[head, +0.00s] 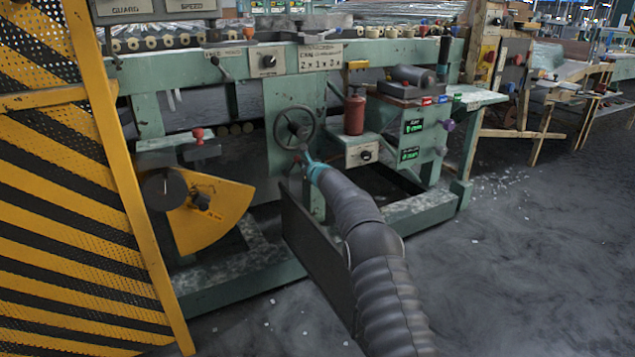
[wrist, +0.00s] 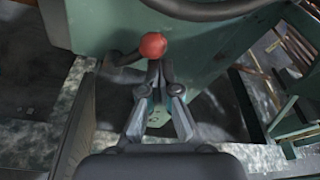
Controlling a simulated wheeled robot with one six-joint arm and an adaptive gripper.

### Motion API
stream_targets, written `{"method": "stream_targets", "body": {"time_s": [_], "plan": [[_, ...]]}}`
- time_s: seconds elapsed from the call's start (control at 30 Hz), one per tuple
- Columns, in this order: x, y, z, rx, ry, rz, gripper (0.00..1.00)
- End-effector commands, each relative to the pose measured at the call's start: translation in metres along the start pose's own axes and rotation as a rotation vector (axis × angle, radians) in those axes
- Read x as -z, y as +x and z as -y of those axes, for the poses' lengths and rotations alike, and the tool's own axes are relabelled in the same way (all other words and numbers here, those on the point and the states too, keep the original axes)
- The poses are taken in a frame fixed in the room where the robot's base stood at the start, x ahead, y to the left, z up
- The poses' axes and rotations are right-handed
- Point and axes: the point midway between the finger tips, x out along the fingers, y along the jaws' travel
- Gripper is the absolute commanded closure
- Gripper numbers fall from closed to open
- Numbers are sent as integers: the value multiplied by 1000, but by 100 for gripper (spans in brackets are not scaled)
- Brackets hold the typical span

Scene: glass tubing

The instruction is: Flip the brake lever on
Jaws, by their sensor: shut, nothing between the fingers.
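In the wrist view a lever with a red ball knob (wrist: 153,45) on a dark bent rod stands just beyond my fingertips, against a green machine panel. I take it for the brake lever; no label on it shows. My gripper (wrist: 158,72) is shut and empty, its tips close below the knob; I cannot tell whether they touch it. In the head view my gripper (head: 303,153) is in front of the green machine, near the handwheel (head: 294,127). I cannot make out this knob there; my arm may hide it.
A yellow and black striped guard (head: 75,180) stands at the left. Beside it are a yellow sector plate (head: 212,215) and another red knob (head: 197,134). A red cylinder (head: 355,112) stands right of the handwheel. The floor (head: 530,250) at the right is open.

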Motion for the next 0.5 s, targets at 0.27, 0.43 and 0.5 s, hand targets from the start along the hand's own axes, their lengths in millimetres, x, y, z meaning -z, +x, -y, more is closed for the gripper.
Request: {"method": "stream_targets", "body": {"time_s": [0.27, 0.43, 0.5], "plan": [[-4, -2, 4, 2, -1, 9, 100], [15, -4, 12, 3, 0, 6, 100], [24, -7, 18, 2, 1, 2, 100]]}}
